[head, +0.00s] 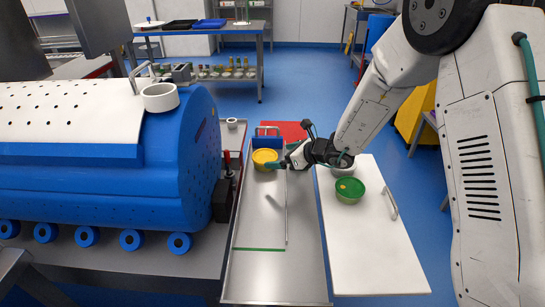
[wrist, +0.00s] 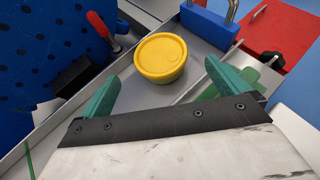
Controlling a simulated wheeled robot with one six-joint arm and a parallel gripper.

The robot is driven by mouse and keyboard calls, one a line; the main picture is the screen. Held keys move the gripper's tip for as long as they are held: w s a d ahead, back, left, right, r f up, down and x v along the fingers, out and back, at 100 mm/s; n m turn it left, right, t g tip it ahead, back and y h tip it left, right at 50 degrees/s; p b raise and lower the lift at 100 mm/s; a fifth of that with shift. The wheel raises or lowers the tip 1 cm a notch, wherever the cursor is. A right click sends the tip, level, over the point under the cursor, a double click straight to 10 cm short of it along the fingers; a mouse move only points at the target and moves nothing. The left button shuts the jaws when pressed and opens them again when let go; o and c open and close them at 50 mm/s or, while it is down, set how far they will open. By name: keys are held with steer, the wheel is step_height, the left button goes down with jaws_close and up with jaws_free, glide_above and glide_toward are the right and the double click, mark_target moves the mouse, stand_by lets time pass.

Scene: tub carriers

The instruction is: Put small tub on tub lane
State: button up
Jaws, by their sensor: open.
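A small yellow tub (head: 265,159) with a lid stands upright at the far end of the metal lane (head: 262,276), close to a blue block (head: 266,143). It also shows in the wrist view (wrist: 160,58). My gripper (head: 282,157) reaches in from the right, low at the tub's right side. In the wrist view its green fingers are spread wide and empty, with the tub ahead between the two fingertips. I cannot tell whether either finger touches it. A green tub (head: 350,190) and a grey-white tub (head: 343,170), partly hidden by my wrist, stand on the white board.
The white board (head: 372,240) with a handle lies right of the lane. A large blue perforated machine (head: 195,165) stands on the left. A red-handled lever (wrist: 103,24) and black block border the lane's left side. The lane's near part is clear.

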steer(key=s+d+r+n+g, duration=0.3)
steer(key=s+r+n, duration=0.5)
steer(key=s+r, duration=0.25)
steer(key=s+d+r+n+g, duration=0.3)
steer(key=s+r+n, duration=0.5)
steer(key=s, duration=0.4)
steer(key=s+d+r+n+h, duration=0.3)
steer(key=s+d+n+h, duration=0.6)
steer(key=s+d, duration=0.8)
steer(key=s, duration=0.3)
steer(key=shift+r+h, duration=0.2)
steer(key=shift+h, duration=0.2)
